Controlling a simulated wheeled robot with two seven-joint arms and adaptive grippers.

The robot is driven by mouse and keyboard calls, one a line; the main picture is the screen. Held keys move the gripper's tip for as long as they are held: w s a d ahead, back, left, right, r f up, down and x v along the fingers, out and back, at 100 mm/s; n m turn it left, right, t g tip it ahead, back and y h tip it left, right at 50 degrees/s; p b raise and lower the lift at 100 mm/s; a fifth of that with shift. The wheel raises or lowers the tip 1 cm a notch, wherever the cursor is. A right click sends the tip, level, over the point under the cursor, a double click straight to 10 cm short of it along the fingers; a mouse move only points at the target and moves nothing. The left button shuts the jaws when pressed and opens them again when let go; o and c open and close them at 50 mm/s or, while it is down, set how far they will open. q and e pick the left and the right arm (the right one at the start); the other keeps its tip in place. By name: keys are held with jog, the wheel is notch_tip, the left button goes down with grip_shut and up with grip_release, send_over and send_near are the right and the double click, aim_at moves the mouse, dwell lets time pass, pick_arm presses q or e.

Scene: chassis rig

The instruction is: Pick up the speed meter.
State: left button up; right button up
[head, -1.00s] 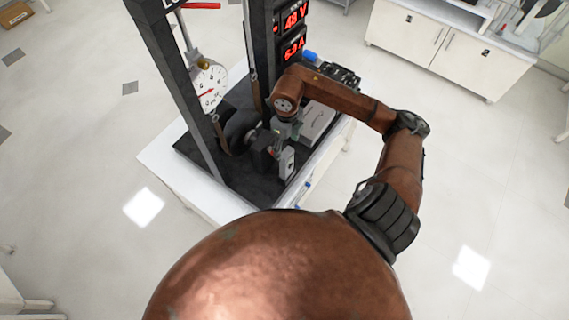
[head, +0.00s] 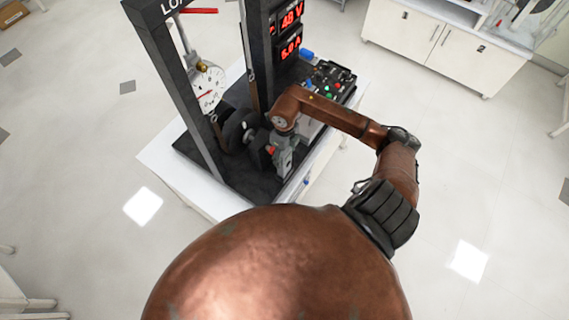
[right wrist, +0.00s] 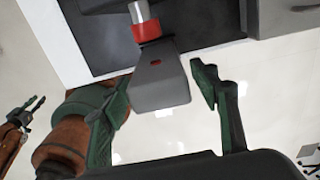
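The speed meter appears to be the grey handheld body (right wrist: 160,84) with a red collar and silver tip in the right wrist view. In the head view its red part (head: 271,150) shows beside the motor rig, and the rest is largely hidden by my gripper. My right gripper (head: 284,158) is at the meter. In the right wrist view its green fingers (right wrist: 160,92) are apart, one on each side of the grey body, with a clear gap on the right. My left gripper (right wrist: 36,106) shows at the left edge of that view, its fingers apart and empty.
The rig's black base (head: 245,183) stands on a white table (head: 165,165). Dark uprights (head: 190,100), a round dial gauge (head: 208,88) and a red-digit display (head: 290,30) rise close by. A control panel (head: 333,82) lies behind my right arm.

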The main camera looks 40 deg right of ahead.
grip_shut()
dwell(0.5)
